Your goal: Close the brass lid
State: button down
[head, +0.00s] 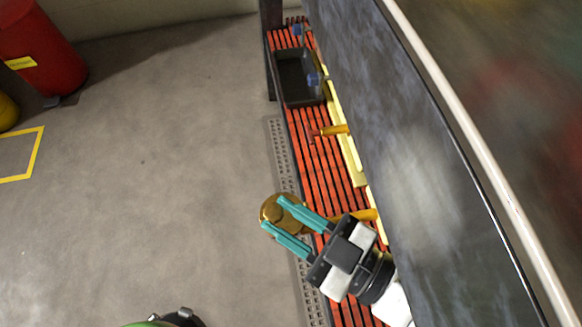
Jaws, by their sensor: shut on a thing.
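The brass lid (268,208) is a round golden piece at the left edge of the red slatted surface, low in the middle of the head view. My gripper (273,213) reaches it from the lower right. Its two teal fingers lie on either side of a small raised part of the brass and are shut on it. The fingers cover part of the lid, and what lies beneath it is hidden. I cannot tell how far the lid stands open.
The red slatted surface (318,160) runs beside a large dark panel (400,130). A dark open bin (293,82) stands at its far end. An orange-handled piece (333,130) juts from a yellow strip (345,115). A red barrel (38,50) stands far left.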

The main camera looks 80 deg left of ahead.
jog(key=shift+f, duration=0.1)
dwell(0.3)
jog(key=c, duration=0.9)
grip_release()
jog(key=shift+w, duration=0.1)
jog(key=shift+w+d, duration=0.25)
jog(key=p+v, duration=0.2)
jog(key=v, duration=0.4)
jog(key=shift+w+d, duration=0.2)
jog(key=shift+d, duration=0.05)
jog(key=shift+s, duration=0.15)
